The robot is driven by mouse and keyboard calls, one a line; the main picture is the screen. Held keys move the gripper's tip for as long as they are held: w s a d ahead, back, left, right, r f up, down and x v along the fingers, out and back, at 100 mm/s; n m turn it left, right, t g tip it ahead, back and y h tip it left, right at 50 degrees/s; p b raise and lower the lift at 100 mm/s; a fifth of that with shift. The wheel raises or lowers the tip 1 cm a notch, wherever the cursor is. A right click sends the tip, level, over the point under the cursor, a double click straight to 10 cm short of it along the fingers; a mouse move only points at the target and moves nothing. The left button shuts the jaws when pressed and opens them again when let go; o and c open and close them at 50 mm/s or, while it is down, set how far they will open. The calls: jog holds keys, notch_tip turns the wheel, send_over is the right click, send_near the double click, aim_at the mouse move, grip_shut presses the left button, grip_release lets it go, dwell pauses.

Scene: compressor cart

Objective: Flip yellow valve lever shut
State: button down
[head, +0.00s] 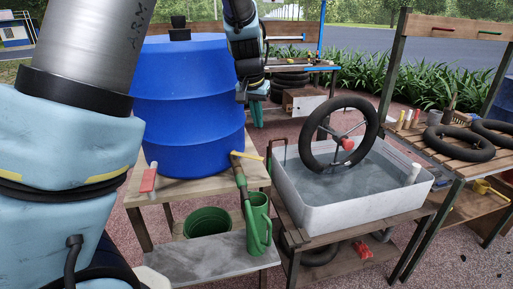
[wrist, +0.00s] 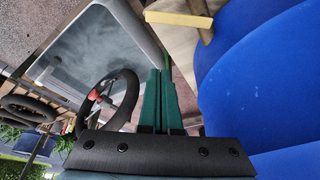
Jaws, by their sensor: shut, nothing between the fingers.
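The yellow valve lever (head: 247,155) sticks out at the lower right of the blue barrel (head: 190,105), on its tap. In the wrist view the yellow lever (wrist: 179,18) lies near the top edge, beside the barrel (wrist: 260,85). My gripper (head: 257,122) hangs fingers down to the right of the barrel, above the lever in the picture and apart from it. In the wrist view my gripper's green fingers (wrist: 160,75) lie together with nothing between them. The tap body is small and partly hidden in both views.
A green bucket (head: 207,222) stands below the barrel's wooden stand. At right, a white water tub (head: 350,205) holds a black wheel (head: 316,150) upright. A wooden bench (head: 455,150) stands farther right.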

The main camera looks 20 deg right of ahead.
notch_tip(320, 180, down, 9)
jog(key=p, duration=0.3)
jog(key=shift+s+a, duration=0.3)
